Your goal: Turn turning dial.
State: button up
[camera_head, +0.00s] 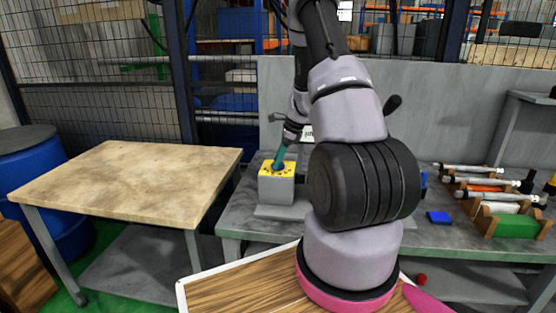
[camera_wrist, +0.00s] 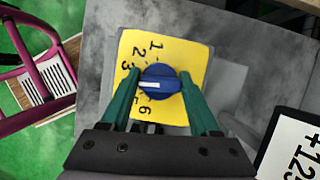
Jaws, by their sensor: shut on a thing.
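The turning dial is a round blue knob with a white pointer mark (camera_wrist: 160,83), on a yellow plate (camera_wrist: 196,52) printed with black numbers. The white mark points left in the wrist view. In the head view, the yellow plate (camera_head: 283,164) is on top of a grey box (camera_head: 275,189) on the grey bench. My gripper (camera_wrist: 160,86) has its two green fingers on either side of the knob, shut on it. In the head view, my gripper (camera_head: 279,163) reaches down onto the plate and mostly hides the knob.
A bare beige table (camera_head: 130,180) stands at the left. The grey bench (camera_head: 240,219) carries a small blue block (camera_head: 439,217) and several rods in holders (camera_head: 490,207) at the right. In the wrist view, a sign with a number (camera_wrist: 296,150) is at the lower right.

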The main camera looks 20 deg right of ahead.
jog(key=shift+n+g, duration=0.3)
jog(key=shift+n, duration=0.4)
jog(key=o, duration=1.3)
jog(key=shift+r, duration=0.1)
jog(key=v, duration=1)
jog(key=shift+d+r, duration=0.3)
